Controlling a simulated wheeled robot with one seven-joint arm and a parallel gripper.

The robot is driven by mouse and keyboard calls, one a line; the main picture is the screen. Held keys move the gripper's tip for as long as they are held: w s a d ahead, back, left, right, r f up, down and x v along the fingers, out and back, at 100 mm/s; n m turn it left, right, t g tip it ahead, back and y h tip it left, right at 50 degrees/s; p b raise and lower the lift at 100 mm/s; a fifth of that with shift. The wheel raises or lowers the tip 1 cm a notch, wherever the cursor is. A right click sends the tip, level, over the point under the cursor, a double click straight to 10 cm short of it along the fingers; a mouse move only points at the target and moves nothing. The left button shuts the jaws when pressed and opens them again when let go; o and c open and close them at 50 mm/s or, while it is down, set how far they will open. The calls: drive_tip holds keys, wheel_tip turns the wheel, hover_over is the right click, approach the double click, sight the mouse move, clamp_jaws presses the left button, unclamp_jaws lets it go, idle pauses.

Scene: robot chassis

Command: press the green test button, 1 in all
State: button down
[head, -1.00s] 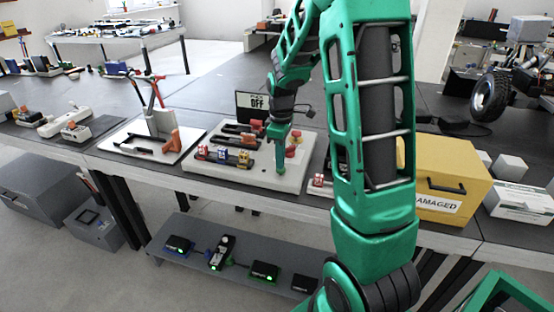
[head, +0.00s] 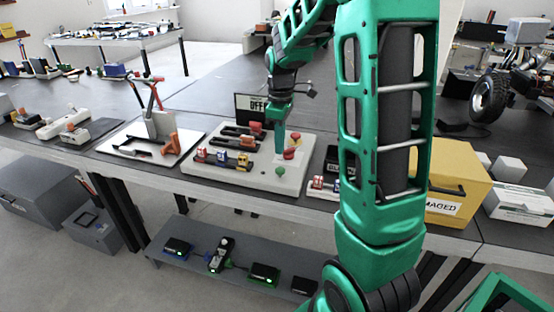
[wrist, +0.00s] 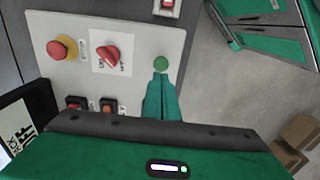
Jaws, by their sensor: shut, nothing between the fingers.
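The green test button (head: 280,171) is a small round button near the front right corner of the white panel (head: 235,181). In the wrist view the button (wrist: 160,63) shows fully, just beyond my fingertips. My gripper (head: 279,152) is green, shut and empty, and points down over the panel behind the button. In the wrist view its closed fingertips (wrist: 161,80) lie close to the button in the picture, with a small gap between. The height of the tips above the panel is hard to tell.
A red rotary knob (wrist: 108,56) and a red mushroom button on a yellow collar (wrist: 62,48) sit beside the green button. Rocker switches (wrist: 105,105) are partly hidden by my gripper. A dark sign (head: 252,107) reading OFF stands behind the panel. A yellow case (head: 455,180) stands right.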

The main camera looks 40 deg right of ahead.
wheel_tip(320, 180, up, 6)
drive_tip(key=shift+r, duration=0.2)
idle(0.8)
drive_tip(key=s+a+f+m, duration=0.1)
drive_tip(key=s+m, duration=0.6)
drive_tip(key=s, duration=0.7)
drive_tip(key=s+a+f+m, duration=0.2)
drive_tip(key=s+m, duration=0.5)
drive_tip(key=s, duration=0.8)
drive_tip(key=shift+a+f, duration=0.2)
drive_tip(key=shift+f, duration=0.25)
drive_tip(key=shift+s, duration=0.1)
